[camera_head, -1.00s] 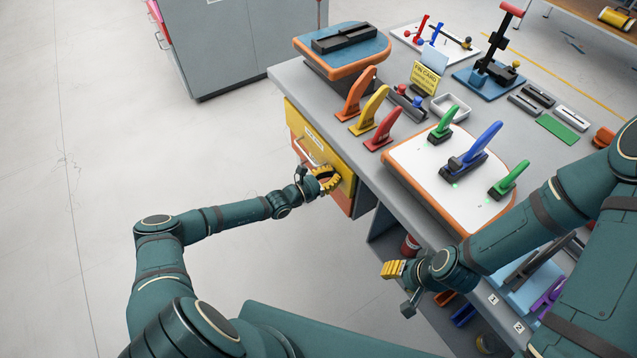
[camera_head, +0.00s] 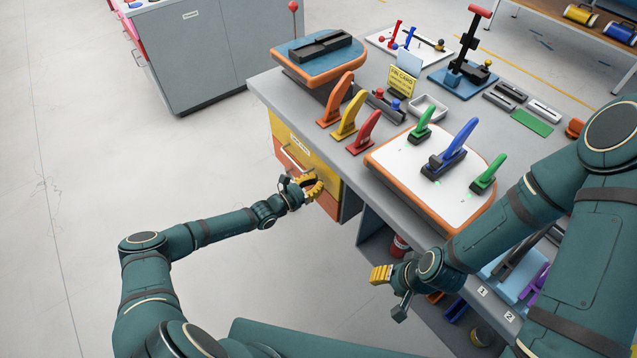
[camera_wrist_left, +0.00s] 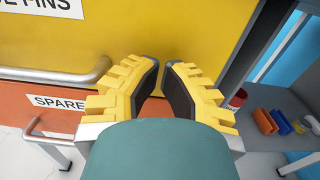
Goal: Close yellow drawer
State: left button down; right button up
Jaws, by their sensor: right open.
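The yellow drawer (camera_head: 285,132) is at the left end of the grey workbench, above an orange drawer. Its front looks close to flush with the bench, but I cannot tell whether a small gap remains. Its metal bar handle (camera_head: 292,160) also shows in the left wrist view (camera_wrist_left: 60,77). My left gripper (camera_head: 318,187) is at the lower right part of the yellow front, right of the handle. Its yellow fingertips (camera_wrist_left: 162,65) are almost together with nothing between them; contact with the front is unclear. My right gripper (camera_head: 388,290) is open and empty, beside the bench's front edge.
The orange drawer (camera_wrist_left: 65,118) has its own handle. Right of the drawers is an open shelf space with a red can (camera_head: 398,245) and small bins. Levers stand on the bench top (camera_head: 262,88). Floor at left is clear, with a grey cabinet (camera_head: 200,60) behind.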

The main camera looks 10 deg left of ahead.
pick_arm(q)
jog(key=p+v, duration=0.1)
jog(key=v, duration=1.1)
jog(key=s+d+m+g, duration=1.2)
jog(key=s+d+m, duration=0.1)
jog(key=d, duration=0.3)
jog(key=s+a+r+m+y, duration=0.4)
jog(key=s+r+m+y, duration=0.3)
jog(key=m, duration=0.6)
jog(key=shift+s+a+y, duration=0.3)
jog(key=shift+s+y, duration=0.2)
jog(key=shift+s, duration=0.05)
